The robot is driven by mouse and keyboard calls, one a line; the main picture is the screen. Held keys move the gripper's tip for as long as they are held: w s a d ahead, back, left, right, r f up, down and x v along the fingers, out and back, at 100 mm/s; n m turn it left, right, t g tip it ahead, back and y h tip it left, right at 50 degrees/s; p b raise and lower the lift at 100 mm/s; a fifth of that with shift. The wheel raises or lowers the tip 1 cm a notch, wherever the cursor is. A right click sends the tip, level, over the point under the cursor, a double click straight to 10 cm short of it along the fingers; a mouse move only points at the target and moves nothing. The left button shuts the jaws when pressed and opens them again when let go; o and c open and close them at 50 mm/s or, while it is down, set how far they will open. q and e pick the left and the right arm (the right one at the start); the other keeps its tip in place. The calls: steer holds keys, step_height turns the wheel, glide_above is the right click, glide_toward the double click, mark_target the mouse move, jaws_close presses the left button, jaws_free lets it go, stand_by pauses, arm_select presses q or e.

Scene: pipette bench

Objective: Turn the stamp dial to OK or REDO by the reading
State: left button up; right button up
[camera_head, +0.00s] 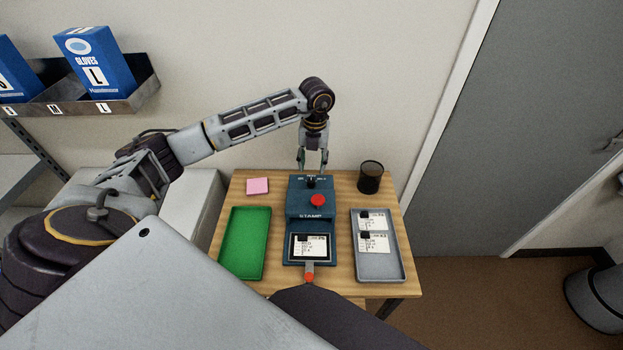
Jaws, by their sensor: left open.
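A dark blue stamp machine (298,208) stands in the middle of the wooden table. Its small dark dial (311,182) is at the top back, with tiny white marks beside it that I cannot read. A red button (317,200) sits in front of the dial. A white card (310,246) lies in the bed at the machine's front; its print is too small to read. My left gripper (313,168) points down, open, with its fingertips at or just above the dial; I cannot tell whether they touch it. My right gripper is not in view.
An empty green tray (234,268) is left of the machine. A grey tray (385,272) with cards is on the right. A red-tipped grey tab (309,275) sticks out at the front. Pink notes (257,186) and a black cup (369,178) stand farther back.

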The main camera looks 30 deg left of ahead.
mark_target(311, 181)
arm_select(q)
step_height(311, 181, down, 7)
steer(key=shift+s+a+r+p, duration=0.1)
steer(key=shift+r+p, duration=0.1)
steer(key=shift+p, duration=0.1)
steer(key=shift+f, duration=0.7)
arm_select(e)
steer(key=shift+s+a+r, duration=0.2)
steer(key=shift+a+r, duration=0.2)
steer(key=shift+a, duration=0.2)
arm_select(q)
steer(key=shift+c, duration=0.4)
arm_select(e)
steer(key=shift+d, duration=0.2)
arm_select(q)
jaws_close()
